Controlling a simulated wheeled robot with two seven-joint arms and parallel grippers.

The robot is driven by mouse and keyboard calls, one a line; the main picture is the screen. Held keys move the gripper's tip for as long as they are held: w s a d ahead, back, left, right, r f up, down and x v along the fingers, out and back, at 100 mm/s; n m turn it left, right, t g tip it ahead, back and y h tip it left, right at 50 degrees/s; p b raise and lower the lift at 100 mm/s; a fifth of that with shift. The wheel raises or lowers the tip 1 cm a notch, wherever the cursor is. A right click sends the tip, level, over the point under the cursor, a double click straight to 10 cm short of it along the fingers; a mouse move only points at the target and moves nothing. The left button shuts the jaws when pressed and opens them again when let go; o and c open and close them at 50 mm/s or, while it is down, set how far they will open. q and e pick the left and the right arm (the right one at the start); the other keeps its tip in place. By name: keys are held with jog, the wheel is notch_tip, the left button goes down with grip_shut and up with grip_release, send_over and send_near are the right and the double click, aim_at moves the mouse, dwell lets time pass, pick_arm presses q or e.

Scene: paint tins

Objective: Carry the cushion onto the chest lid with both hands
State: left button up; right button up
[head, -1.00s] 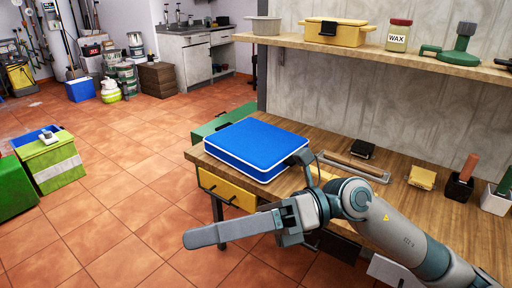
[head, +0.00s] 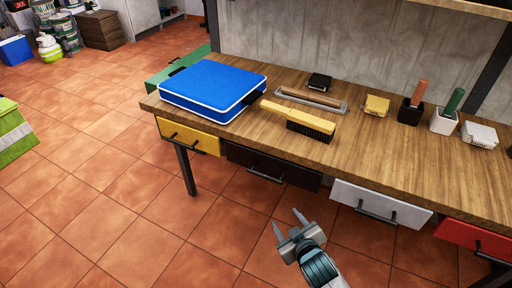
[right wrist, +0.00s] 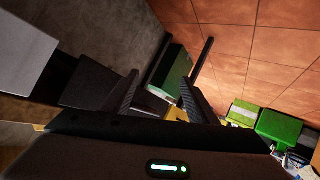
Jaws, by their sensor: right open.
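The blue cushion (head: 213,88) with white piping lies flat on the left end of the wooden workbench (head: 365,150). A green box (head: 163,76), which may be the chest, shows partly behind the bench's left end; the cushion and bench hide part of it. My right gripper (head: 288,219) is open and empty, low in front of the bench and well apart from the cushion. Its two dark fingers also show spread in the right wrist view (right wrist: 158,98). The cushion is not clear in that view. My left gripper is out of view.
A yellow-handled brush (head: 298,119) lies right of the cushion. Farther right are a black block (head: 319,81), a yellow block (head: 377,105) and small holders. Drawers with handles, such as the white one (head: 380,205), line the bench front.

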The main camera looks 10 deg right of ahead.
jog(key=s+d+f+m+g, duration=0.1)
jog(key=s+f+g, duration=0.3)
jog(key=s+f, duration=0.5)
jog(key=s+d+f+m+g, duration=0.2)
jog(key=s+f+g, duration=0.3)
jog(key=s+f, duration=0.5)
jog(key=s, duration=0.8)
jog(key=shift+s+d+f+h, duration=0.15)
jog(key=shift+d+f+h, duration=0.1)
jog(key=shift+f+h, duration=0.05)
jog(key=c, duration=0.5)
jog(key=shift+d, duration=0.1)
jog(key=shift+c, duration=0.3)
